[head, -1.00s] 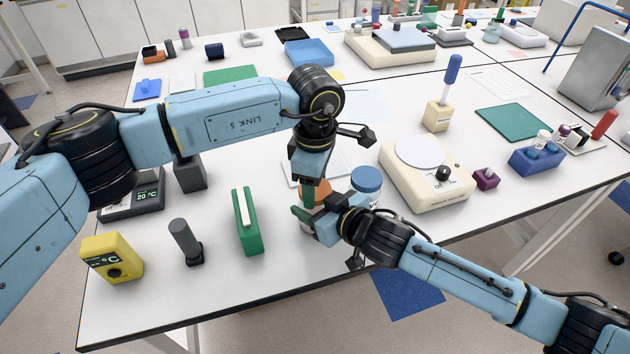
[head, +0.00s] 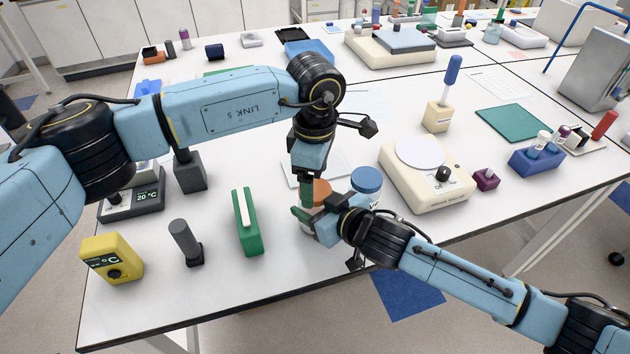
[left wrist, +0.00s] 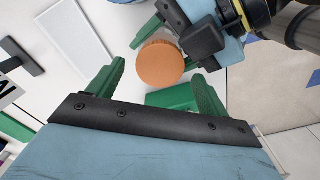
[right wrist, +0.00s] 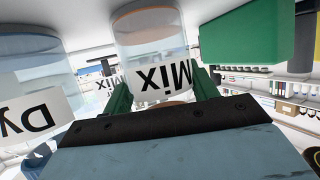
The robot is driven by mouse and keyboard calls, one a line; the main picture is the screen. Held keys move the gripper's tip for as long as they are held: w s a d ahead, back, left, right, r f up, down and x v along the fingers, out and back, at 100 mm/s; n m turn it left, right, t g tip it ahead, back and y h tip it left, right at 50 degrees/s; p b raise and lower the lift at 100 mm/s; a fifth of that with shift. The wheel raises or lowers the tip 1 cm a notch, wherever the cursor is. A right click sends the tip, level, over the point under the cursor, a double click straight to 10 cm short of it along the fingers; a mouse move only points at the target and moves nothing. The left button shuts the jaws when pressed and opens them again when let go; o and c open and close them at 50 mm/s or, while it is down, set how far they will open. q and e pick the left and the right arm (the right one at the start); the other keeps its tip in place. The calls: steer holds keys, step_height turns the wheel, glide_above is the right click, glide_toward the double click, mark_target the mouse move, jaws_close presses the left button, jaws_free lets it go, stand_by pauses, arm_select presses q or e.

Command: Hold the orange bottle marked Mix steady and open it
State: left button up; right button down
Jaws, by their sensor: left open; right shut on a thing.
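The bottle marked Mix shows its clear body and white label (right wrist: 165,82) upside down in the right wrist view. Its round orange cap (left wrist: 160,64) is seen from above in the left wrist view, and partly in the head view (head: 321,191). My right gripper (right wrist: 163,92) is shut around the bottle, with green fingers on either side. My left gripper (left wrist: 157,86) is open above the cap, its fingers standing apart on either side of it with gaps. In the head view, the grippers hide most of the bottle. I cannot tell whether the cap is loose.
A blue-capped bottle (head: 367,181) stands close to the right of the Mix bottle. A cream device with a round plate (head: 428,180) is farther right. A green block (head: 247,222) stands to the left. The table's front edge is close to my right arm.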

mark_target(315, 189)
arm_select(q)
step_height(315, 189, up, 3)
steer(key=shift+f, duration=0.15)
steer(key=shift+c, duration=0.4)
step_height(315, 189, up, 2)
steer(key=m, duration=0.4)
steer(key=r+m, duration=0.1)
steer(key=m, duration=0.1)
steer(key=shift+r+m, duration=0.1)
steer(key=shift+m, duration=0.2)
steer(key=shift+f, duration=3.9)
steer(key=c, duration=1)
steer(key=n, duration=0.6)
steer(key=shift+r, duration=0.15)
